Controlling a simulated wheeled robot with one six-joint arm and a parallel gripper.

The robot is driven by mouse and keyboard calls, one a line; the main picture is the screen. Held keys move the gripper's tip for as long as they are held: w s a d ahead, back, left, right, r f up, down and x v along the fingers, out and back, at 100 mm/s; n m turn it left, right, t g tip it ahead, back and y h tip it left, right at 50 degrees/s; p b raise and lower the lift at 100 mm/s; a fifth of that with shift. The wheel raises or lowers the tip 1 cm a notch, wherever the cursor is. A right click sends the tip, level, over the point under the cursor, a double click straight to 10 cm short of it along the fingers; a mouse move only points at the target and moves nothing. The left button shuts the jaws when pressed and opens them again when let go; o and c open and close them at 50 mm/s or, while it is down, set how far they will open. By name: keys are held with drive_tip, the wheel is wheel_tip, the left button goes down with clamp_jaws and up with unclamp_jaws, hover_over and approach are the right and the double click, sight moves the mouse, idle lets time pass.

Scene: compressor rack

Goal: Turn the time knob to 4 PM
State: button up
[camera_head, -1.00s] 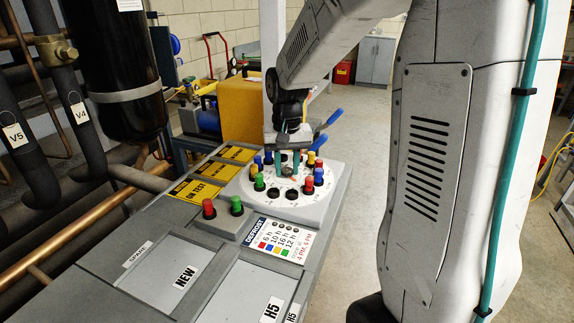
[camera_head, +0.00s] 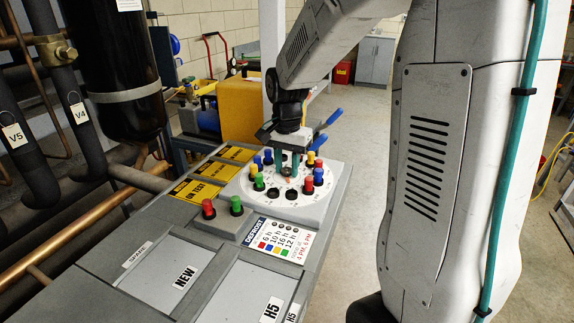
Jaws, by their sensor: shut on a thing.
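The time knob sits at the centre of a round white dial (camera_head: 284,207) on the grey console, mostly hidden by my gripper. My gripper (camera_head: 289,174) points straight down over the dial's centre. Its teal fingers are shut on the time knob. The knob's pointer and the hour marks are too small or hidden to read.
A red button (camera_head: 208,209) and a green button (camera_head: 236,205) stand on a grey block left of the dial. A defrost label (camera_head: 277,240) lies in front. Dark pipes (camera_head: 75,110) run along the left. The floor right of the console is clear.

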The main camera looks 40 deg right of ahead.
sight(287, 169)
drive_tip(key=shift+w+r, duration=0.1)
drive_tip(key=o, duration=1)
drive_tip(key=shift+c, duration=0.2)
wheel_tip(287, 169, up, 8)
drive_tip(key=shift+f, duration=0.1)
